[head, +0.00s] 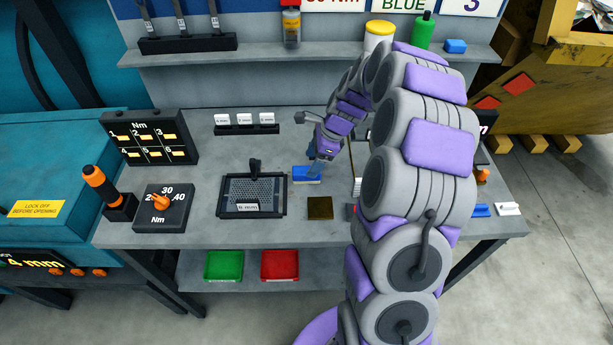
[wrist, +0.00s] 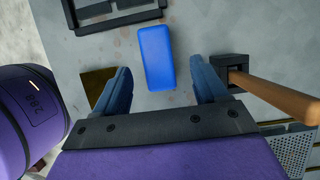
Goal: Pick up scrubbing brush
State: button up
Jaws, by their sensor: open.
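A blue block-shaped brush (head: 306,175) with a pale lower edge lies on the grey workbench (head: 215,225), right of the mesh tray. In the wrist view, the smooth blue top of the brush (wrist: 157,57) shows ahead of and between my two dark blue fingers. My gripper (head: 315,168) is open and empty, pointing down over the brush in the head view. In the wrist view, my gripper (wrist: 162,88) has free space on both sides of the brush. The fingertips partly cover the brush in the head view, and I cannot tell the exact height gap.
A black-framed mesh tray (head: 252,193) stands left of the brush. A brown square plate (head: 320,208) lies in front. A wooden handle in a black holder (wrist: 270,95) is close to my right finger in the wrist view. A label rack (head: 246,124) stands behind.

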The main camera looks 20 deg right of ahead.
jog(key=b+x, duration=0.1)
jog(key=x, duration=0.5)
jog(key=shift+s+d+b, duration=0.1)
jog(key=shift+d+b, duration=0.05)
jog(key=shift+b, duration=0.2)
jog(key=c, duration=1.1)
jog(key=shift+r, duration=0.1)
jog(key=shift+s+r+p, duration=0.1)
jog(key=shift+r+p, duration=0.65)
jog(key=shift+r, duration=1.15)
jog(key=s+a, duration=0.1)
jog(key=s, duration=0.4)
jog(key=s+p, duration=0.1)
jog(key=s, duration=0.4)
jog(key=s+a+r+p, duration=0.1)
jog(key=s, duration=0.4)
jog(key=shift+s+a, duration=0.3)
jog(key=shift+s, duration=0.05)
jog(key=o, duration=0.5)
jog(key=shift+w, duration=0.1)
jog(key=c, duration=0.3)
